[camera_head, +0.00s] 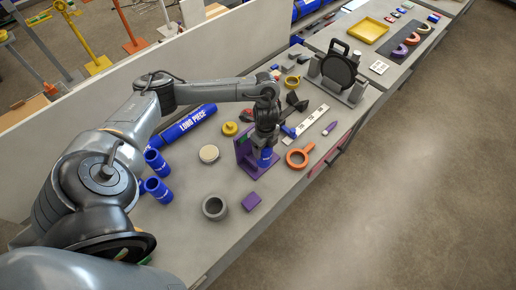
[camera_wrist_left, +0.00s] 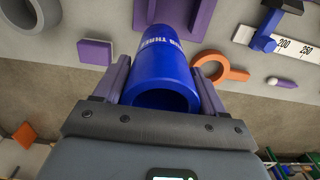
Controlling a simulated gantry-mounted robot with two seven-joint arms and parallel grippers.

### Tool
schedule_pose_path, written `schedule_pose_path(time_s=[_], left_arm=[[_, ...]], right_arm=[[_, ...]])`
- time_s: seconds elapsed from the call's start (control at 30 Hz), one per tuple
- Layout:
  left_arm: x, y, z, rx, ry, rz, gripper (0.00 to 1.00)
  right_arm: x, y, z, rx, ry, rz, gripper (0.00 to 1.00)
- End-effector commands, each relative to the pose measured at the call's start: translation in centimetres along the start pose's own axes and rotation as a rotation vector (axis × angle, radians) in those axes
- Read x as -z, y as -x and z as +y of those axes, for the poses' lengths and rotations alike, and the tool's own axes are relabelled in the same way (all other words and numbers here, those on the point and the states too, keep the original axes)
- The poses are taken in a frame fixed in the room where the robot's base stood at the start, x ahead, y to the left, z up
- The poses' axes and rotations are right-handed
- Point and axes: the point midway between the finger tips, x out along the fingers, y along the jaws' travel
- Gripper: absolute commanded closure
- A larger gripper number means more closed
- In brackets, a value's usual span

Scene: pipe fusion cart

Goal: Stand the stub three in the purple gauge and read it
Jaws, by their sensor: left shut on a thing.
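Stub three is a short blue pipe with white lettering (camera_wrist_left: 162,65). My left gripper (camera_head: 265,143) is shut on it, with a finger on each side in the left wrist view. In the head view the stub (camera_head: 266,158) hangs below the gripper, roughly upright, in front of the upright plate of the purple gauge (camera_head: 243,153) and over its base. The gauge (camera_wrist_left: 200,14) also shows just beyond the stub in the left wrist view. I cannot tell whether the stub touches the gauge base. My right gripper is not in view.
Two other blue stubs (camera_head: 157,189) stand at the left, near the long blue pipe (camera_head: 188,124). A grey ring (camera_head: 215,207) and a purple block (camera_head: 251,201) lie in front. An orange ring with a handle (camera_head: 297,158) and a white scale (camera_head: 312,121) lie to the right.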

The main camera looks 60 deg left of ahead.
Motion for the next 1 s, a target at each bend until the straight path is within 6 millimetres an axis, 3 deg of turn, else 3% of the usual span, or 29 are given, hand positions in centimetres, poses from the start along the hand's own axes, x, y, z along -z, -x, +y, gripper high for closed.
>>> schedule_pose_path(time_s=[0.1,0.33,0.57,0.83,1.0], left_arm=[[-2.3,-1.9,-0.7,-0.002,0.006,0.001,0.68],[-5.0,-3.3,-1.7,0.000,0.003,0.000,0.68],[-5.5,-3.9,-1.8,0.000,-0.001,0.002,0.68],[-5.5,-6.8,-1.8,-0.002,0.001,0.001,0.68],[-5.5,-7.5,-1.9,0.002,0.000,0.001,0.68]], right_arm=[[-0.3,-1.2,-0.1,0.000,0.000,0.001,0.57],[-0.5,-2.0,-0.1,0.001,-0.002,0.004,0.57],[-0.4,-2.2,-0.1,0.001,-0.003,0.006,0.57],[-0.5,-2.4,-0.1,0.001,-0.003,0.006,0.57],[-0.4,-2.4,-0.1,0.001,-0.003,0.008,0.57]])
